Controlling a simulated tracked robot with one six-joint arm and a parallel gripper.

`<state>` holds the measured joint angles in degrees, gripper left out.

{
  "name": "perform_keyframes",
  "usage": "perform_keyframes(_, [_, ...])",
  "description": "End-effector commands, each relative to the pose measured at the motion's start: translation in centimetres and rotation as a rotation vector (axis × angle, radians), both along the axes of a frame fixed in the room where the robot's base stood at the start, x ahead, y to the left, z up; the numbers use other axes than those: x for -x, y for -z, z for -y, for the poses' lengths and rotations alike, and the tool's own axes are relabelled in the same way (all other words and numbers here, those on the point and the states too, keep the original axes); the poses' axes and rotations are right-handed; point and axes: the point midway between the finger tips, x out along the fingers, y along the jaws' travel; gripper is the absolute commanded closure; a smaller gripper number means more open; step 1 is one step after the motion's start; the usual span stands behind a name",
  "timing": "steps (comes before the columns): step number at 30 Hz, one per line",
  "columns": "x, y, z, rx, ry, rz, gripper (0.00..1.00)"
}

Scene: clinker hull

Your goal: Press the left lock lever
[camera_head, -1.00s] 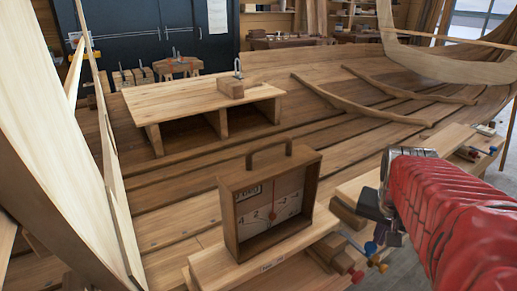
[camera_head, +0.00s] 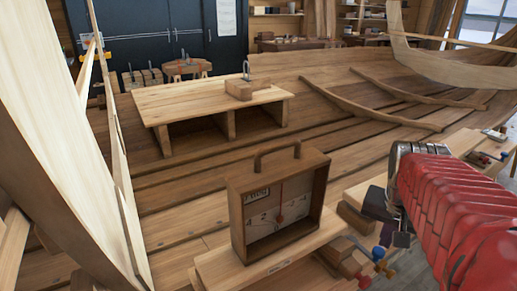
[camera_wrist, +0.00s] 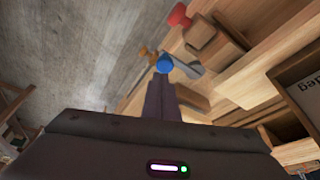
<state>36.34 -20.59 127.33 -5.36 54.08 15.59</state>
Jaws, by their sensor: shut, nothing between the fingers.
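Small lever fittings with coloured knobs sit at the edge of the plank right of the boxed gauge. A blue knob (camera_head: 378,254) and a red knob (camera_head: 364,282) show there. In the wrist view the blue knob (camera_wrist: 164,65) lies right at the tips of my gripper (camera_wrist: 161,82), with a grey metal lever (camera_wrist: 187,69) beside it. The red knob (camera_wrist: 179,14) is farther up, on a wooden block. My gripper (camera_head: 401,240) is shut and empty, just right of the blue knob. I cannot tell whether it touches the knob, or which lever is the left one.
The wooden boxed gauge (camera_head: 278,207) with a top handle stands left of the fittings. More coloured knobs (camera_head: 486,158) show at the right edge beyond my arm. A low wooden bench (camera_head: 205,100) stands farther back. Grey floor (camera_wrist: 75,50) lies left in the wrist view.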

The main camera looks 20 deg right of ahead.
Motion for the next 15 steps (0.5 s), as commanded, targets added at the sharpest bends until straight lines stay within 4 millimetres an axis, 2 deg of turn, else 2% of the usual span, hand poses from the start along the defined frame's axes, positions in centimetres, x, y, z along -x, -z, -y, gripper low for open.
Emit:
perform_keyframes(9, [-0.2, -5.2, -1.6, 0.007, -0.002, 0.007, 1.0])
perform_keyframes(15, [-0.1, -7.1, -2.2, 0.008, -0.001, 0.006, 1.0])
